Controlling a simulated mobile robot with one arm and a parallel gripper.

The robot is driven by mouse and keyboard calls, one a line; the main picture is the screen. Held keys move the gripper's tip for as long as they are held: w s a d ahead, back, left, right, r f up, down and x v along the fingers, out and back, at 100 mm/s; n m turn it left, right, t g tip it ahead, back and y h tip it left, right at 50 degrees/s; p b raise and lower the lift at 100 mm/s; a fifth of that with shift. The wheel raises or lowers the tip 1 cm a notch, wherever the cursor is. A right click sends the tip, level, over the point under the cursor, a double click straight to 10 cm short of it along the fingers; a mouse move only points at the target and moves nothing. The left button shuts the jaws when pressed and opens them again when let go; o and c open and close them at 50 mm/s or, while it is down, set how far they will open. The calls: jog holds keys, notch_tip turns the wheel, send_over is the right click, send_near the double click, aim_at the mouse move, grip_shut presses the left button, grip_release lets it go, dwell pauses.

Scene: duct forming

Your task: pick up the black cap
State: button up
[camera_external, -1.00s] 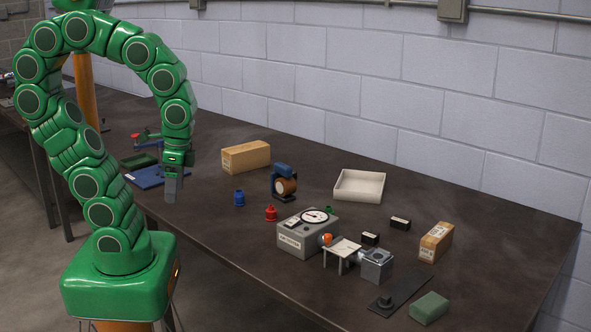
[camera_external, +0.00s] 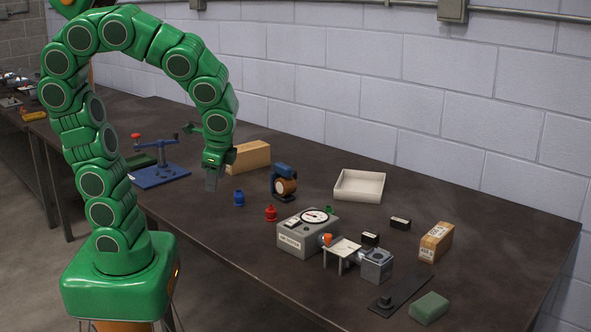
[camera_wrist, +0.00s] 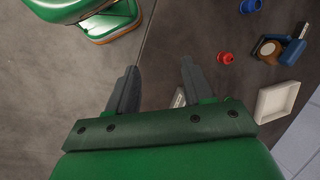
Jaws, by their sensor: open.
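My gripper (camera_external: 212,183) is open and empty, pointing down above the left part of the bench, left of the blue cap (camera_external: 238,198). In the wrist view its two fingers (camera_wrist: 159,65) stand apart with bare bench between them. A small dark knob-like piece (camera_external: 385,299) sits on a flat dark plate (camera_external: 402,291) at the front right of the bench. It may be the black cap; I cannot tell for sure. It is far to the right of my gripper. No black cap is recognisable in the wrist view.
A red cap (camera_external: 271,213), a grey dial box (camera_external: 306,240), a blue tape holder (camera_external: 280,182) and a white tray (camera_external: 359,187) stand on the bench. Small black boxes (camera_external: 400,223), a carton (camera_external: 436,242) and a green block (camera_external: 429,307) are further right.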

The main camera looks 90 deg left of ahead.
aim_at(384, 290)
jog(key=w+d+f+m+t+y, duration=0.2)
jog(key=w+m+y, duration=0.3)
jog(key=w, duration=0.8)
jog(key=w+d+f+m+t+y, duration=0.25)
jog(key=w+m, duration=0.35)
jog(key=w, duration=0.7)
jog(key=w+d+f+m+t, duration=0.2)
jog(key=w+d+f+m, duration=0.1)
jog(key=d, duration=0.4)
jog(key=w+d+f+m+t+h, duration=0.1)
jog(key=w+d+f+m+t, duration=0.1)
jog(key=w+d+f+m, duration=0.2)
jog(key=w+d+f+m+t, duration=0.3)
jog(key=d+f+m, duration=0.3)
jog(key=d, duration=0.5)
jog(key=shift+w+d+f+h, duration=0.15)
jog(key=shift+w+f, duration=0.05)
jog(key=shift+f, duration=0.5)
jog(key=shift+w+d+f+h, duration=0.1)
jog(key=shift+w+d+f, duration=0.05)
jog(key=shift+f, duration=0.55)
jog(key=shift+x, duration=1.3)
jog(key=w+a, duration=0.2)
jog(key=shift+w+f, duration=0.15)
jog(key=shift+w, duration=0.25)
jog(key=shift+x, duration=0.9)
